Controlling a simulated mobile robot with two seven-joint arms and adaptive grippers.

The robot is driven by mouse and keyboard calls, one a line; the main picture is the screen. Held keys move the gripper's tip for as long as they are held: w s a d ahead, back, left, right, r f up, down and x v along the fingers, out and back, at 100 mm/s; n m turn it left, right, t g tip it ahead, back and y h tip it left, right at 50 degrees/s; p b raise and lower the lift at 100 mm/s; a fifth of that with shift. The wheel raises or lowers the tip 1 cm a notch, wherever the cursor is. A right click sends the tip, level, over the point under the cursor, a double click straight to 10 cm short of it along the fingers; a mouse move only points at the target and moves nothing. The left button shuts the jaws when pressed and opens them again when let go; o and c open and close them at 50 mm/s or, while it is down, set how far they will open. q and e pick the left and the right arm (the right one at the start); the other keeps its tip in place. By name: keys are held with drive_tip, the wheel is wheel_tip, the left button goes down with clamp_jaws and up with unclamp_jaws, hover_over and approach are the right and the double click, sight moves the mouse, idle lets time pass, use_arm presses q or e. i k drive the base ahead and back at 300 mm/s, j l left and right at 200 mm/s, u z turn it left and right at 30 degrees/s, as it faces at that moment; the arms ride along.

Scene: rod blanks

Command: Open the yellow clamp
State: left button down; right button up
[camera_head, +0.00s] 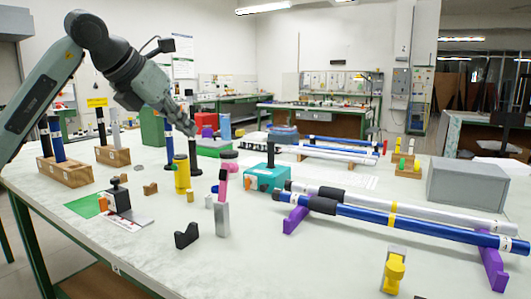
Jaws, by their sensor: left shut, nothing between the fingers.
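A yellow clamp-like piece (394,271) with a grey part behind it stands at the front right of the table. Whether it is open or shut is too small to tell. My left gripper (189,124) hangs from its raised arm over the left middle of the table, shut and empty. It is far up and to the left of the yellow piece. My right gripper is out of view.
Blue and white rods (425,225) rest on purple supports (295,219) beside the yellow piece. A grey box (467,185) sits at the right. Wooden blocks with upright rods (66,172) stand at the left.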

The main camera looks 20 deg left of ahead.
sight(394, 271)
drive_tip(key=k+j, duration=0.15)
drive_tip(key=k, duration=0.85)
